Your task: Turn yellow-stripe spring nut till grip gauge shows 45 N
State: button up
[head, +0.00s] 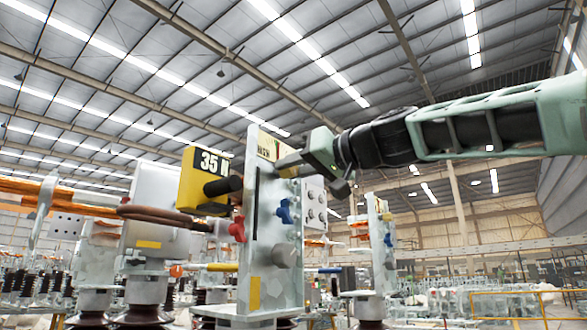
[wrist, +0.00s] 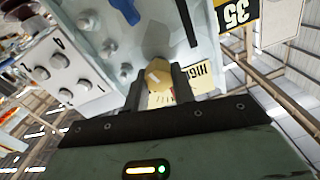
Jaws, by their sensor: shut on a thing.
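The grip gauge (head: 211,163) is a yellow box with a display reading "35 N", left of the upright grey isolator plate (head: 262,260); its "35" also shows upside down in the wrist view (wrist: 234,13). My gripper (head: 285,163) reaches in from the right at the plate's upper part. In the wrist view its two fingers (wrist: 159,90) are shut on a yellowish faceted nut (wrist: 157,73), which stands out from the plate. A pale scale with dark tick marks lies just below the nut there. The fingers hide the nut's sides, and I cannot make out a separate stripe.
A box with several round buttons (head: 314,205) is close on the right. More isolator frames stand behind.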

jog(key=m, duration=0.3)
jog(key=shift+w+d+m, duration=0.1)
jog(key=shift+m, duration=1.9)
jog(key=o, duration=1)
jog(key=b+v, duration=0.7)
jog(key=v, duration=1)
jog(key=shift+d+f, duration=0.1)
jog(key=shift+d, duration=0.1)
